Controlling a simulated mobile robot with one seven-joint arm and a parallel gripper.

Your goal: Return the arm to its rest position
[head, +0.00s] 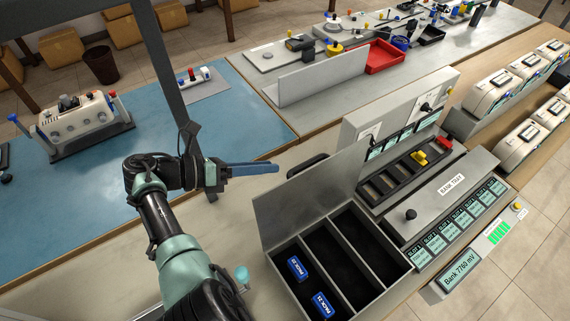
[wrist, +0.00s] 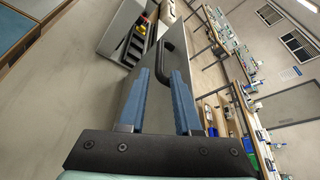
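My arm stretches up from the bottom of the head view, with my gripper (head: 275,168) pointing right over the gap beside the bench. In the wrist view, the two blue fingers of my gripper (wrist: 162,74) are apart with nothing held between them. Beyond them stands the raised grey lid (wrist: 155,80) with its black handle (wrist: 178,48). In the head view the lid (head: 310,195) stands open, to the right of my gripper and apart from it.
The open compartment box (head: 380,250) holds two blue packs, PACK 22 (head: 297,268) and PACK 21 (head: 322,305), in its left compartment. The slot bank (head: 455,205) stands to its right. A dark upright post (head: 168,75) rises behind my arm. The blue mat (head: 90,200) is mostly clear.

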